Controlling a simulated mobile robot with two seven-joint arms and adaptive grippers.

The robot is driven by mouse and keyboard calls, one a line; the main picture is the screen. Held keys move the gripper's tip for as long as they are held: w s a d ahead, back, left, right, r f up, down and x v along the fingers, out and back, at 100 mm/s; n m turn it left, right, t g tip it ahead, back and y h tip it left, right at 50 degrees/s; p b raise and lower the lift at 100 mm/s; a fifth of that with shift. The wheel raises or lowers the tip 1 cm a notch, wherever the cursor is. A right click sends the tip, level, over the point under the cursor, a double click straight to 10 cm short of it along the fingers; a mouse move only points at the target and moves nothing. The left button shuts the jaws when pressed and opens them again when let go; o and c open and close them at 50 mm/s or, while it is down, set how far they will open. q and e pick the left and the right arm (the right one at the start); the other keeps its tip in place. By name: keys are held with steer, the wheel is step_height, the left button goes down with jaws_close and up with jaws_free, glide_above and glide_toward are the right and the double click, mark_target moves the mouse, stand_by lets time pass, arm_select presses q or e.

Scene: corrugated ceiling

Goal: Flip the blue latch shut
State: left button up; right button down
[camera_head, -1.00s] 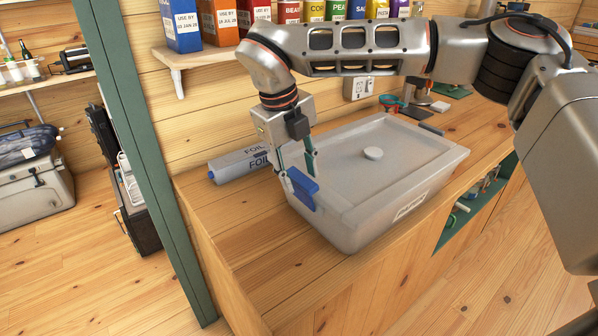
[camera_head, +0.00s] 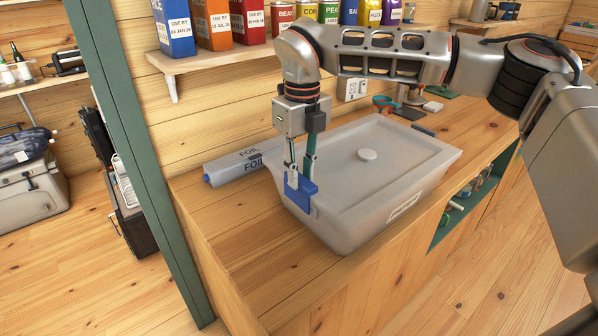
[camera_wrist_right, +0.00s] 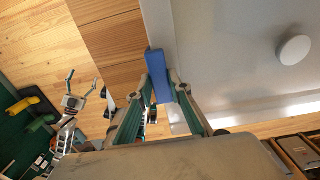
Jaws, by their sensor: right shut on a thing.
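The grey lidded container (camera_head: 400,165) stands on the wooden counter, with a round knob on its lid. The blue latch (camera_head: 308,194) is at the container's left end, by the rim. My right gripper (camera_head: 301,178) reaches down from above and is shut on the blue latch. In the right wrist view, the latch (camera_wrist_right: 158,72) is a blue bar between the two fingertips (camera_wrist_right: 164,88), beside the container's edge. The fingers partly hide the latch in the head view, so its exact angle is hard to tell.
A foil roll box (camera_head: 243,163) lies behind the container's left end, near the wall. A shelf (camera_head: 205,62) with several cartons and cans is above. The counter (camera_head: 235,225) is clear in front and to the left of the container. A green post (camera_head: 130,150) stands at left.

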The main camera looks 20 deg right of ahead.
mark_target(302, 179)
steer(key=c, duration=1.8)
jaws_free()
steer(key=shift+c, duration=0.2)
step_height(302, 179, up, 12)
steer(key=shift+d, duration=0.1)
